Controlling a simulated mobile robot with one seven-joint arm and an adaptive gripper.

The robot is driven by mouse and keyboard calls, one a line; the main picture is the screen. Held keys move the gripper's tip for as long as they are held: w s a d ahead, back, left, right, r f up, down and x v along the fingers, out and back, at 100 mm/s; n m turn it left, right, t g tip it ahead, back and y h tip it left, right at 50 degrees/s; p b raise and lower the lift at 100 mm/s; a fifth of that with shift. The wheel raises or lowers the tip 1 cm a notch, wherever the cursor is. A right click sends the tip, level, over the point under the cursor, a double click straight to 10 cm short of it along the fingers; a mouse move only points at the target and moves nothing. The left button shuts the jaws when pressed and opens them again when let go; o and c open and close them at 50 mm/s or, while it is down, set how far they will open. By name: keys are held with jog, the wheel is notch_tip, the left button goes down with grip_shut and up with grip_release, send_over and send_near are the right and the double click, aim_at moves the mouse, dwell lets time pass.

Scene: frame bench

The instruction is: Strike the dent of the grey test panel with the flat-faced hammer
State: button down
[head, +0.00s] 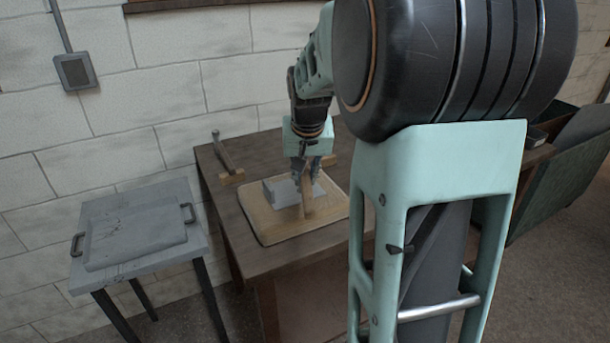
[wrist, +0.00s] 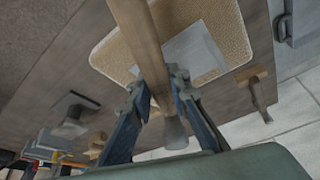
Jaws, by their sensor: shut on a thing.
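My gripper (head: 307,168) is shut on the wooden handle of a hammer (head: 307,197), above the workbench. In the wrist view, the handle (wrist: 138,35) runs between the fingertips (wrist: 155,92), and a grey, roundish head (wrist: 174,132) shows close to the gripper. I cannot tell the shape of its striking face. The grey test panel (head: 279,193) lies on a tan pad, partly behind the handle; it also shows in the wrist view (wrist: 196,54). I cannot make out the dent. Whether the hammer touches the panel is unclear.
Another hammer (head: 222,150) rests on a small wooden block at the bench's back left. The tan pad (head: 275,231) lies near the front edge. A grey side table (head: 200,235) bears a handled tray (head: 135,242). Other tools (wrist: 68,116) stand on the bench.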

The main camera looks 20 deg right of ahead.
notch_tip(320, 180, down, 5)
jog(key=b, duration=0.4)
jog(key=shift+f, duration=0.15)
jog(key=shift+r+p, duration=0.35)
jog(key=shift+r, duration=0.25)
notch_tip(320, 180, up, 8)
jog(key=p, duration=0.5)
jog(key=shift+f+p, duration=0.15)
jog(key=shift+p, duration=0.15)
jog(key=shift+f, duration=0.1)
jog(key=shift+f, duration=0.1)
jog(key=shift+w+f+b, duration=0.1)
jog(key=shift+f+b, duration=1.25)
jog(key=shift+f, duration=0.2)
jog(key=shift+f, duration=0.1)
jog(key=shift+r+p, duration=1.1)
jog(key=shift+r, duration=0.6)
